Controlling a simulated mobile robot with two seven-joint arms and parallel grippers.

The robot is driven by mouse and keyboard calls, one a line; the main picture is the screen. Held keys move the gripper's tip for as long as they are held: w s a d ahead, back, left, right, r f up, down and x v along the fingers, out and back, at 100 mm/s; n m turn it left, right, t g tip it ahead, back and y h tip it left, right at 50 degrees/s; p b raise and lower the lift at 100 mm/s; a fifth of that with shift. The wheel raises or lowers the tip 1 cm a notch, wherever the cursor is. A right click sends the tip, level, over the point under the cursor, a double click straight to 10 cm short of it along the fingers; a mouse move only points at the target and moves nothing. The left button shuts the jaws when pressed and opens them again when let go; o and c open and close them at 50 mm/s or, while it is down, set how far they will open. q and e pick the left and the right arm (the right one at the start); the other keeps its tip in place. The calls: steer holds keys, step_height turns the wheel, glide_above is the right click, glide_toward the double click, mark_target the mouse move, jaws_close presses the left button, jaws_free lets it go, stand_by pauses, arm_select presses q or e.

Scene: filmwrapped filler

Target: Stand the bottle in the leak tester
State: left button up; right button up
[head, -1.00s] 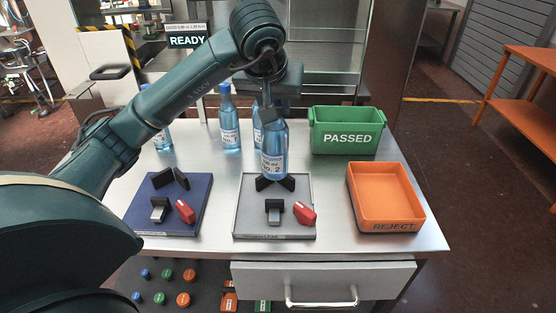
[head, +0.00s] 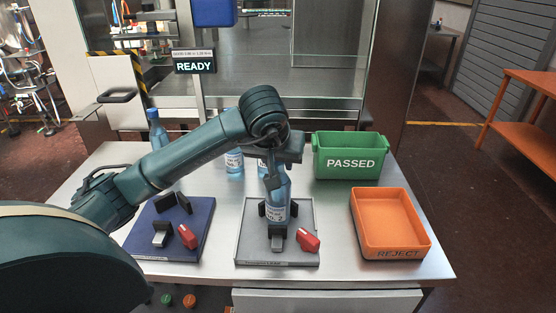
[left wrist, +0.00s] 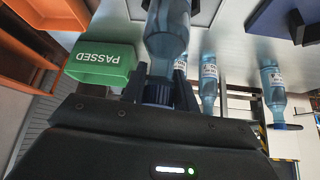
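The blue bottle (head: 278,207) is upright at the grey fixture (head: 250,248), between its black rear block and its front clamp with a red handle (head: 308,240). Its base is hidden behind the clamp, so I cannot tell whether it touches the plate. My left gripper (head: 271,178) is shut on the bottle's neck and cap from above. In the left wrist view its fingers (left wrist: 159,92) flank the blue cap, with the bottle body (left wrist: 167,32) beyond. A blue fixture (head: 200,240) of similar build stands to the left, empty. Fixture labels are unreadable. My right gripper is not in view.
Other blue bottles stand behind, one at the back left (head: 157,132) and one behind my arm (head: 234,161). A green PASSED bin (head: 348,163) and an orange REJECT tray (head: 365,235) stand on the right. A sign (head: 194,66) reads READY.

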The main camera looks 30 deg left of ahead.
arm_select(q)
steer(key=o, duration=0.4)
steer(key=shift+o, duration=0.2)
steer(key=shift+r, duration=0.1)
steer(key=shift+r, duration=0.2)
steer(key=p+v, duration=0.1)
steer(key=v, duration=1)
steer(key=shift+s+r, duration=0.25)
steer(key=shift+r, duration=0.05)
steer(key=shift+d, duration=0.15)
